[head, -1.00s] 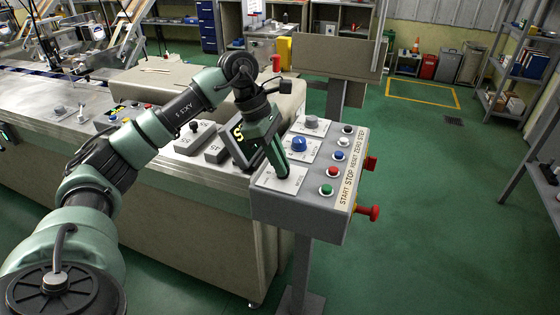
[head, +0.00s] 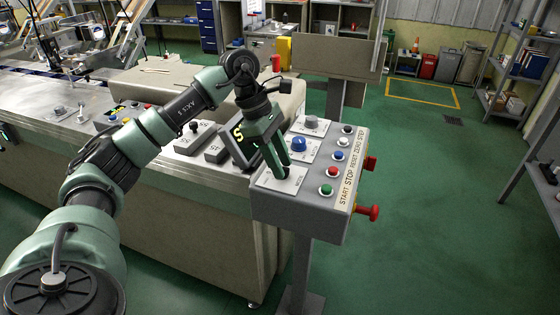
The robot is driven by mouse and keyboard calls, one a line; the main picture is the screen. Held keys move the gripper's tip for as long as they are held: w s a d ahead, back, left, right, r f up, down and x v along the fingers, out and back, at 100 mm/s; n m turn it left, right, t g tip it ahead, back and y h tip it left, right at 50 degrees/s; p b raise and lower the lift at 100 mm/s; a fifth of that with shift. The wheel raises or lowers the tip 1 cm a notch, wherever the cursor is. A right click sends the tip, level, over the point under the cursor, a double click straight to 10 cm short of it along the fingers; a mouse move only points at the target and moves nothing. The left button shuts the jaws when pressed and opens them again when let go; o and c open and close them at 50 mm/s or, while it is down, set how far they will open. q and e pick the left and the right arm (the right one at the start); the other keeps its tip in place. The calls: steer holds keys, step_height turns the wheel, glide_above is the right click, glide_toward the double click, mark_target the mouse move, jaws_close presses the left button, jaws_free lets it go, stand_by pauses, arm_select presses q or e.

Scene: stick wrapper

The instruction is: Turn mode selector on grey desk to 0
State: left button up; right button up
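The grey desk (head: 300,208) is a sloped control box on a post, right of centre in the head view. Its top carries a grey knob (head: 312,121) at the back and a blue knob (head: 298,144) in the middle, each on a white plate. A third white plate (head: 291,184) lies at the front left. My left gripper (head: 280,174) points down over this front plate, with its fingertips at the plate's middle. Any knob there is hidden by the fingers, and I cannot tell whether they grip one. The plate markings are too small to read. My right gripper is out of view.
Coloured push buttons, including a green one (head: 325,190), run along the desk's right side. A red mushroom button (head: 368,212) sticks out of its right face. The machine bench (head: 190,225) stands close on the left. Green floor (head: 440,220) is clear to the right.

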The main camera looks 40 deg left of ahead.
arm_select(q)
steer(key=v, duration=0.7)
steer(key=shift+r+b, duration=0.35)
steer(key=shift+b, duration=0.05)
